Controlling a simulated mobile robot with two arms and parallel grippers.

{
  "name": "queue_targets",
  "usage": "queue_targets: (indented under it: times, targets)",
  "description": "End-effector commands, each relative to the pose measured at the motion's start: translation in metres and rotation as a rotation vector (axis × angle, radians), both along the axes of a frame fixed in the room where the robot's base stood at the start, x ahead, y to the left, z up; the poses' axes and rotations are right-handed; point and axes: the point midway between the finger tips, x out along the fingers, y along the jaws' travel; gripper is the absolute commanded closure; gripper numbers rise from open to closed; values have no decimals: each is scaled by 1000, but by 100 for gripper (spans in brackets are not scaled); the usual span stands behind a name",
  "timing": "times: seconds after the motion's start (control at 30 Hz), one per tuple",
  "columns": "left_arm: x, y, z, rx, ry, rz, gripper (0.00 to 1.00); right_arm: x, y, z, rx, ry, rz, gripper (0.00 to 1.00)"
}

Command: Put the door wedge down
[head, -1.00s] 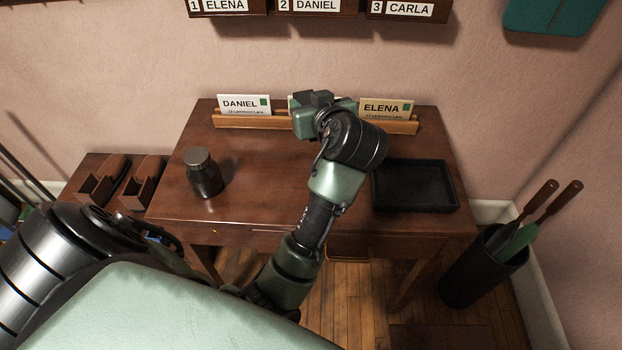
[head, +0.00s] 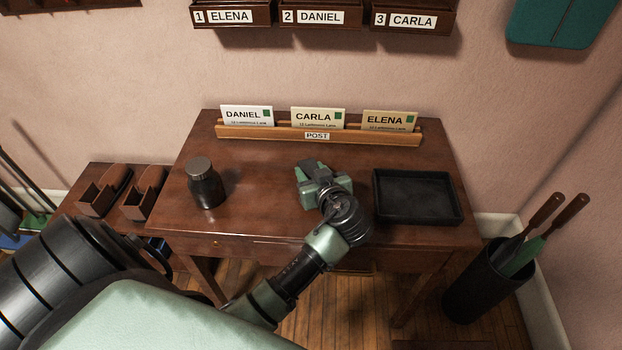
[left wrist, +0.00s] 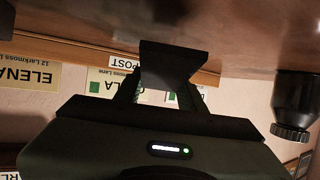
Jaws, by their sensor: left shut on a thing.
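My left gripper (head: 312,168) is over the middle of the wooden table (head: 265,185), between the dark jar and the black tray. In the left wrist view its fingers (left wrist: 168,92) are shut on a dark wedge-shaped block, the door wedge (left wrist: 172,60). In the head view the wedge is mostly hidden by the gripper and cannot be told apart from it. The wedge is close to the table top, but I cannot tell whether it touches it. My right gripper is not in view.
The dark jar (head: 205,184) stands left of the gripper. The black tray (head: 418,222) lies to the right. A post rack (head: 250,134) with cards for Daniel, Carla and Elena stands at the back. The table is bare between jar and gripper.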

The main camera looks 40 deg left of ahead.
Motion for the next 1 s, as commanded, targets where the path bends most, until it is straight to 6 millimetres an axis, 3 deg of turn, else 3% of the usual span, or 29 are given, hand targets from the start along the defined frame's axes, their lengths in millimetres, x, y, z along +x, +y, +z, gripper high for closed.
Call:
queue_targets:
  times: [0.1,0.2,0.57,0.6,0.67,1.0]
  targets:
    - [0,1,-19,3,4,0,100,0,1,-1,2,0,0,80]
    - [0,0,-26,2,1,0,100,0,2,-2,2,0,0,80]
    - [0,0,-31,0,0,0,100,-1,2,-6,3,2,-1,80]
    - [0,0,-29,0,0,1,52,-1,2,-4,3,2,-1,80]
    - [0,0,-29,1,1,1,39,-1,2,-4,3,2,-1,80]
    - [0,0,-26,1,1,1,39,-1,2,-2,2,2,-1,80]
